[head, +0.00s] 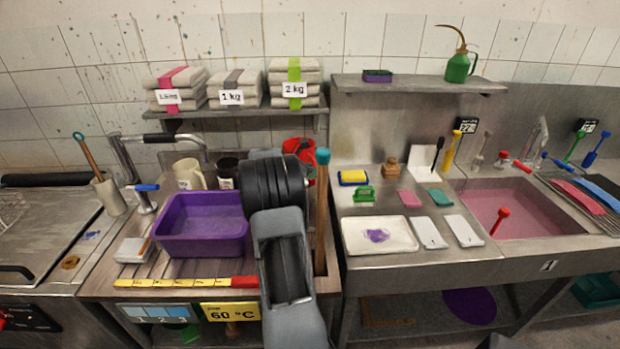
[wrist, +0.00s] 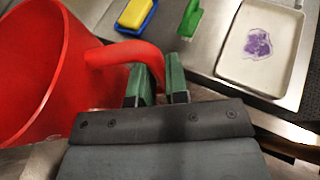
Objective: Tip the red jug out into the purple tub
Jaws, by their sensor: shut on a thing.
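The red jug (wrist: 40,75) fills the left of the wrist view, its wide open mouth showing. My gripper (wrist: 156,88) is shut on the jug's handle, with its green fingertips on either side of it. In the head view the jug (head: 297,150) shows only in part behind my arm, near the back of the left counter. The purple tub (head: 202,245) stands on the slatted board to the left of my arm and looks empty. My gripper is hidden behind my arm in the head view. I cannot tell what is inside the jug.
A cream jug (head: 188,174) and a dark jug (head: 228,170) stand behind the tub. A tap (head: 135,165) rises at its left. A wooden-handled tool (head: 321,215) stands upright right of my arm. A white tray (head: 380,243) lies on the right counter.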

